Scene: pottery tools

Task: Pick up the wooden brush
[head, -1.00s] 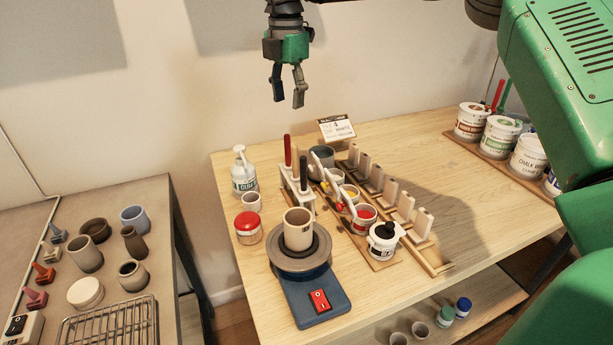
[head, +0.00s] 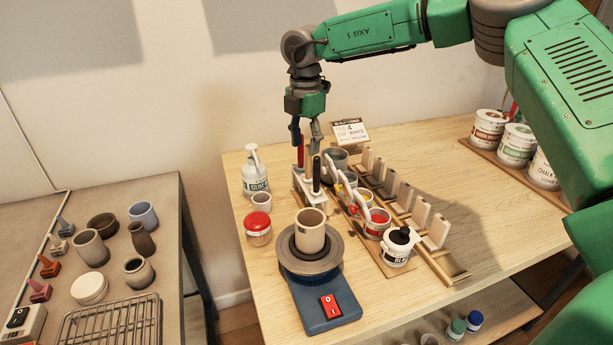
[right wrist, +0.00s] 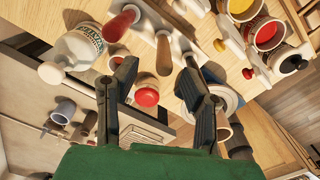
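A white tool rack (head: 308,188) stands on the wooden table, with a red handle (head: 300,152) and a black handle (head: 316,172) upright in it. In the right wrist view a light wooden handle (right wrist: 164,52), probably the wooden brush, stands beside the red handle (right wrist: 121,24). In the head view I cannot make it out clearly. My right gripper (head: 305,138) is open, pointing down just above the rack. In the right wrist view its two fingers (right wrist: 158,85) are spread, with the wooden handle's end between and beyond them. Contact is not visible. My left gripper is out of view.
A wheel with a clay cup (head: 310,231) stands in front of the rack. A white bottle (head: 255,172) and a red-lidded jar (head: 258,228) are to the left. Paint pots (head: 377,223) and a slotted wooden rack (head: 440,262) are to the right.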

